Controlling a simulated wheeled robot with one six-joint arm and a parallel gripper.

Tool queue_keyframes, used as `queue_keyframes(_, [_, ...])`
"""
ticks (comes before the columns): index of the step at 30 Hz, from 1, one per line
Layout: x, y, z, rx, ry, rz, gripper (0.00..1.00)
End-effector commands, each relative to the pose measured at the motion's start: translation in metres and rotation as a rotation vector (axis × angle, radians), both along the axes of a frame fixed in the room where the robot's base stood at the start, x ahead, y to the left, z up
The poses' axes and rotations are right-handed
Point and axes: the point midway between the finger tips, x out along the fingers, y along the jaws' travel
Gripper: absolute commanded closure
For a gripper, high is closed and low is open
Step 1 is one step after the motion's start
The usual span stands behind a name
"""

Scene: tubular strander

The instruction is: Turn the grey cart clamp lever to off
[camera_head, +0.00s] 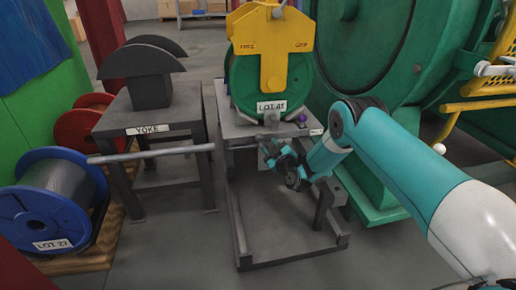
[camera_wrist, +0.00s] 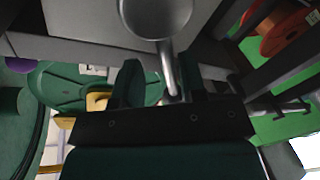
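The grey cart (camera_head: 244,240) stands in the middle of the head view, carrying a green spool (camera_head: 241,78) labelled LOT 41. My gripper (camera_head: 268,148) is at the cart's front edge, just below the spool. In the wrist view my gripper (camera_wrist: 162,82) has its two dark fingers apart. A grey metal lever (camera_wrist: 170,72) with a broad round end appears between the fingers, its thin rod nearer the right finger. I cannot tell whether they touch. In the head view the lever is too small or hidden to make out clearly.
A yellow yoke (camera_head: 272,36) sits over the spool. A purple knob (camera_head: 302,118) is on the cart top. A grey table (camera_head: 165,115) marked YOKE and a blue spool (camera_head: 45,215) stand left. The large green machine (camera_head: 395,110) is close on the right. Floor in front is clear.

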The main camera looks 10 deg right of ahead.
Motion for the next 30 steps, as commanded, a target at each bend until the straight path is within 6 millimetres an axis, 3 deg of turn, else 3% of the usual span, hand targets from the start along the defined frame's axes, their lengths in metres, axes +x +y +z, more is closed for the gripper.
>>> queue_keyframes(7, [0.000, 0.015, 0.001, -0.001, -0.001, 0.016, 0.62])
queue_keyframes(12, [0.000, 0.016, 0.001, 0.000, -0.001, 0.018, 1.00])
queue_keyframes(16, [0.000, 0.015, 0.000, 0.001, 0.000, 0.017, 1.00])
queue_keyframes(17, [0.000, 0.007, 0.000, 0.002, 0.000, 0.012, 1.00])
queue_keyframes(30, [0.000, 0.019, -0.004, -0.127, 0.002, 0.014, 1.00])
